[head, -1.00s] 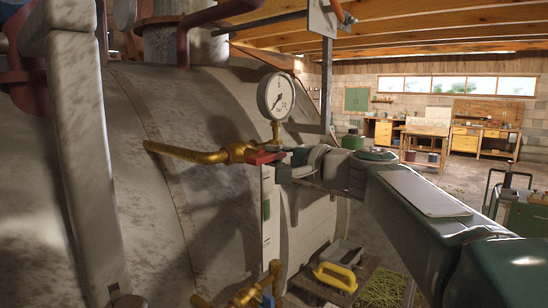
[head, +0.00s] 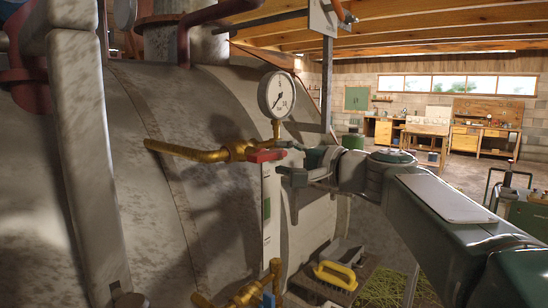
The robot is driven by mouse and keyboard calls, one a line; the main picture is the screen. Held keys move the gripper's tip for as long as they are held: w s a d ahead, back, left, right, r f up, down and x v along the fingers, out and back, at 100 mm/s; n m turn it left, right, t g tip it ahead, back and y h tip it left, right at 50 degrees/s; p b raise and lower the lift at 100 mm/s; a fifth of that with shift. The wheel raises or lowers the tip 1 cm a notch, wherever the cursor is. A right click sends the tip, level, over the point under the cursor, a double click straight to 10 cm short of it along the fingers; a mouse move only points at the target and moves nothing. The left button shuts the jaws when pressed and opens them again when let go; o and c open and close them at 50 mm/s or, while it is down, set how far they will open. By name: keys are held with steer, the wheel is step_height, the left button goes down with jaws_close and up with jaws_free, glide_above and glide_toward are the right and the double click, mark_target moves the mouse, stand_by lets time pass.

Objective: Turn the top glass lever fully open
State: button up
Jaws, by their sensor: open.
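The top glass lever (head: 266,155) is a short red handle on the upper brass valve (head: 232,151), at the top end of the sight glass (head: 266,210). In the head view it lies roughly level, pointing right. My gripper (head: 286,161) is open and empty, just to the right of the lever, with its fingers pointing left toward it. I see no clear contact, though the gap is small.
A pressure gauge (head: 276,95) stands on a brass stem just above the lever. A brass pipe (head: 185,152) runs left along the big grey tank (head: 140,190). A lower brass valve (head: 245,292) and a yellow-handled brush (head: 336,275) are below.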

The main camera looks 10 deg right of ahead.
steer(key=v, duration=0.9)
steer(key=shift+d, duration=0.1)
steer(key=shift+c, duration=0.4)
